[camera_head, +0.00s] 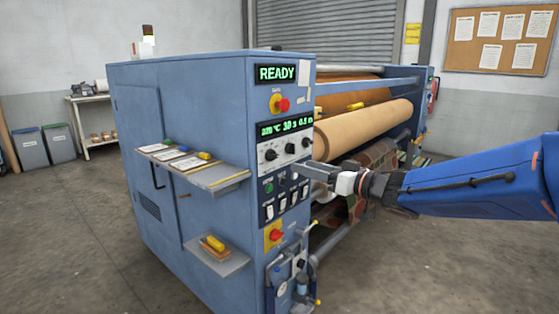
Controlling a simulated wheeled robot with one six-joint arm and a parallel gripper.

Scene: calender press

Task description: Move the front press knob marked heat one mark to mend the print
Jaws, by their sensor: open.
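The blue press (185,120) stands in the middle of the view, with its narrow control end turned toward me. Three dark knobs sit in a row on a pale panel below the green readout: a left knob (270,155), a middle knob (290,148) and a right knob (305,142). Their labels and marks are too small to read, so I cannot tell which is heat. My gripper (306,172) comes in from the right and is open. Its fingertips are just below and right of the knob row, near the panel's right edge. I see no contact with a knob.
A screen (277,73) reads READY; the readout (286,127) shows figures. Switches (283,207) sit below the knobs. Red-on-yellow knobs (281,104) (275,235) are above and below. A side shelf (225,176) holds small items.

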